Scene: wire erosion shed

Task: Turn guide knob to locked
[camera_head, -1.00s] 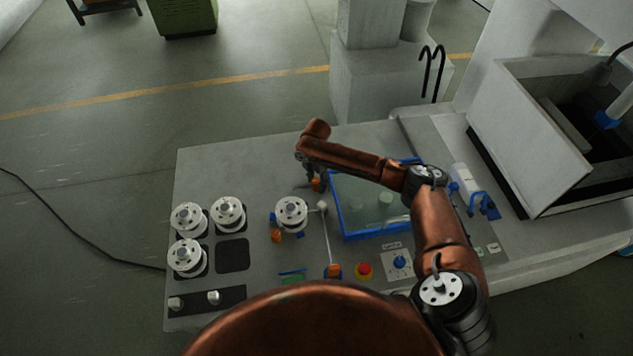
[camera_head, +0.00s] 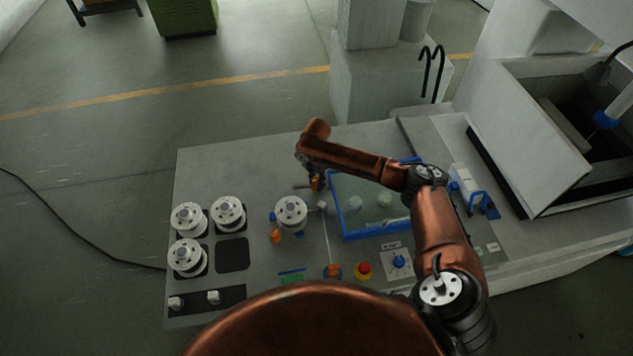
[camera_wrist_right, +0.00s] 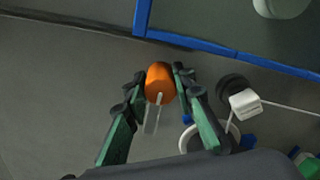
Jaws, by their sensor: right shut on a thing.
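The orange guide knob (camera_wrist_right: 159,84) sits between the two fingers of my right gripper (camera_wrist_right: 158,88) in the right wrist view. A pale pointer line lies on it, running toward the bottom of that view. The fingers are shut on the knob. In the head view, my right gripper (camera_head: 316,184) reaches down to the panel at the left edge of the blue-rimmed tray (camera_head: 343,222), and it mostly hides the knob. A thin grey bar (camera_head: 301,187) sticks out left of the knob. Any lock marking is not readable. My left gripper is not in view.
A white spool (camera_head: 291,212) with a wire guide arm stands just in front of the gripper. Several more spools (camera_head: 187,257) stand at the left. An orange knob (camera_head: 276,236), a red button (camera_head: 364,269) and a blue dial (camera_head: 399,262) are on the near panel.

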